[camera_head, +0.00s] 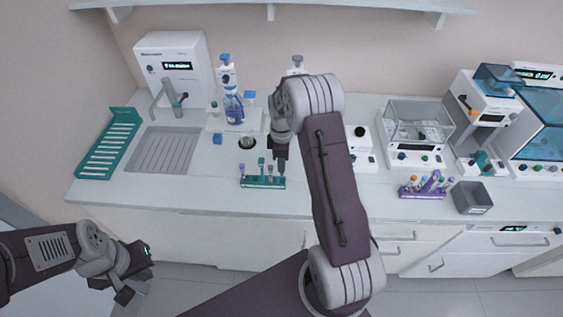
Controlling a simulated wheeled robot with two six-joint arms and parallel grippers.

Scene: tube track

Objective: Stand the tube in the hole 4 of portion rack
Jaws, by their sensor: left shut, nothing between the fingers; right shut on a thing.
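A small teal rack (263,182) stands near the counter's front edge, with a few capped tubes (262,164) upright in it. My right gripper (281,168) points down over the right end of this rack. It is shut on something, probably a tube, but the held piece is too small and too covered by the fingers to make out. I cannot tell whether it is inside a hole. Hole numbers are not readable. My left gripper (126,293) is shut and empty, low at the left, in front of the counter and well away from the rack.
A purple rack (423,193) with several tubes and a dark grey bin (473,197) stand at the right. A blue-capped bottle (234,106) and a small blue block (217,138) are behind the teal rack. A teal drying rack (108,145) stands beside the sink (163,150).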

